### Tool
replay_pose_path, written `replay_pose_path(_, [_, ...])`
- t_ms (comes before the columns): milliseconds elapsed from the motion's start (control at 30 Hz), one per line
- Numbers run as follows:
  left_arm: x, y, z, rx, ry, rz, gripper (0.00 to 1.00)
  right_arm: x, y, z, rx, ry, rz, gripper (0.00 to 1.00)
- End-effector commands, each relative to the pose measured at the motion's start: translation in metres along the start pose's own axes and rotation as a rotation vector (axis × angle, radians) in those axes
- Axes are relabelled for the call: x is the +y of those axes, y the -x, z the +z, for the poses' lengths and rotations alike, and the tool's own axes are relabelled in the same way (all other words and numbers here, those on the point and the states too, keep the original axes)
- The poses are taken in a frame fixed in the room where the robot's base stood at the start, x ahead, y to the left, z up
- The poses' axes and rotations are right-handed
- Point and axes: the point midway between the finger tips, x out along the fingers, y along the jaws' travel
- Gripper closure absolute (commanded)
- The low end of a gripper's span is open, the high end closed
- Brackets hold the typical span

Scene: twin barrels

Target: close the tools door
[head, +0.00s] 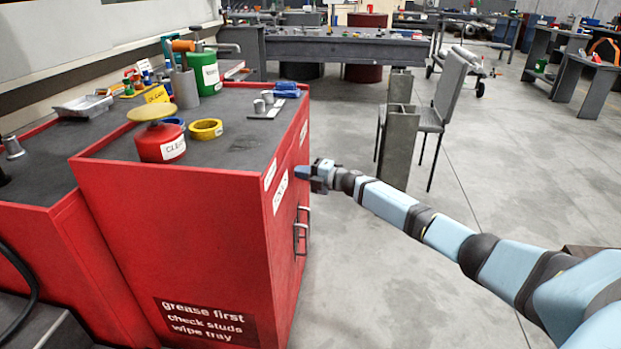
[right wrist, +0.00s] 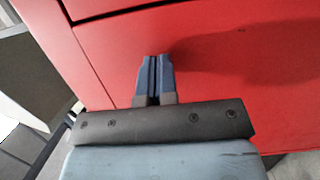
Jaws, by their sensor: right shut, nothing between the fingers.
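A red cabinet (head: 180,240) stands at the left with a dark top. Its right-hand face carries white labels (head: 280,192), too slanted to read, and metal handles (head: 300,232). This face is seen at a steep angle, so I cannot tell which panel is the tools door or whether it stands ajar. My right gripper (head: 303,172) is shut and empty, at the upper part of that face, above the handles. In the right wrist view the shut fingers (right wrist: 154,70) point at a red panel (right wrist: 220,60); contact is unclear. My left gripper is not in view.
On the cabinet top are a red can (head: 160,142), a yellow ring (head: 206,129), a green container (head: 204,74) and small metal parts. A grey post (head: 399,145) and a chair (head: 440,110) stand behind my right arm. The floor to the right is open.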

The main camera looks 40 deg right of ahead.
Motion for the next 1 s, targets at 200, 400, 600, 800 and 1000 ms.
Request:
replay_pose_path(200, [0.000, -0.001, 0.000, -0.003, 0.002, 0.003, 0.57, 0.000, -0.016, -0.003, 0.000, -0.001, 0.001, 1.00])
replay_pose_path(400, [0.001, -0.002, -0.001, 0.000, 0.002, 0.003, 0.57, 0.001, -0.020, -0.004, 0.000, -0.001, 0.002, 1.00])
replay_pose_path(600, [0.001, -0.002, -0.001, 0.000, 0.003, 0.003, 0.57, 0.002, -0.022, -0.005, 0.001, -0.001, 0.005, 1.00])
replay_pose_path(800, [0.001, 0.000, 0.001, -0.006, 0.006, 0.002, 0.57, 0.004, -0.023, -0.006, 0.002, -0.001, 0.007, 1.00])
replay_pose_path(1000, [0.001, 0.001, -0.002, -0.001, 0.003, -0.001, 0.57, 0.005, -0.012, -0.002, 0.002, 0.000, 0.007, 1.00])
